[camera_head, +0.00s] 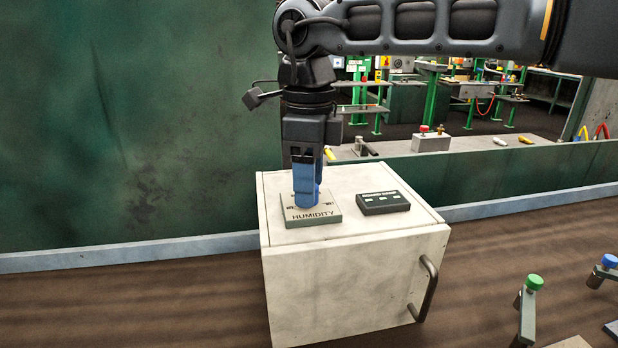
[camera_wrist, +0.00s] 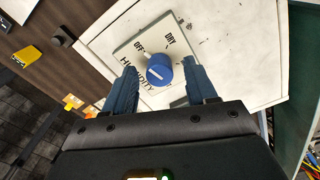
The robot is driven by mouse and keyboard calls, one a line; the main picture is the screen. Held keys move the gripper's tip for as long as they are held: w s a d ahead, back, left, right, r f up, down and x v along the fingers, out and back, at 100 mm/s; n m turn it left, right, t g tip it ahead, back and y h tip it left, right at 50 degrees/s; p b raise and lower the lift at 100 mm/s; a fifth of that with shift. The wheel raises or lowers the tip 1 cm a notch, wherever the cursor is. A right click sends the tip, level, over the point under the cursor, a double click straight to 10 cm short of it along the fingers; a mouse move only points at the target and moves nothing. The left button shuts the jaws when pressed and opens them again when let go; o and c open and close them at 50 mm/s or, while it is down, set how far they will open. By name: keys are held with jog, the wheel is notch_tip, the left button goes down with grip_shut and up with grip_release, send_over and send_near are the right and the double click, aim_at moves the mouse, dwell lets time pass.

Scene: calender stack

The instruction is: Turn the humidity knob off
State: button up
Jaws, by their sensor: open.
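The humidity knob is blue and round with a white pointer line; in the wrist view the knob (camera_wrist: 159,70) sits on a pale plate (camera_wrist: 182,42) marked HUMIDITY, OFF and DRY. The pointer line slants across the knob; which mark it points at is hard to tell. In the head view the plate (camera_head: 312,217) lies on top of a white cabinet (camera_head: 350,285). My gripper (camera_head: 307,185) points straight down over the knob and hides most of it there. In the wrist view my gripper (camera_wrist: 162,82) is open, with its blue fingers apart on either side of the knob.
A dark box with small labels (camera_head: 383,202) sits on the cabinet, right of the plate. The cabinet has a dark handle (camera_head: 427,288) on its right side. A green wall (camera_head: 120,130) stands behind. Posts with green (camera_head: 534,283) and blue (camera_head: 609,261) knobs stand at the right.

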jog(key=shift+r+b, duration=0.55)
jog(key=shift+r, duration=3.35)
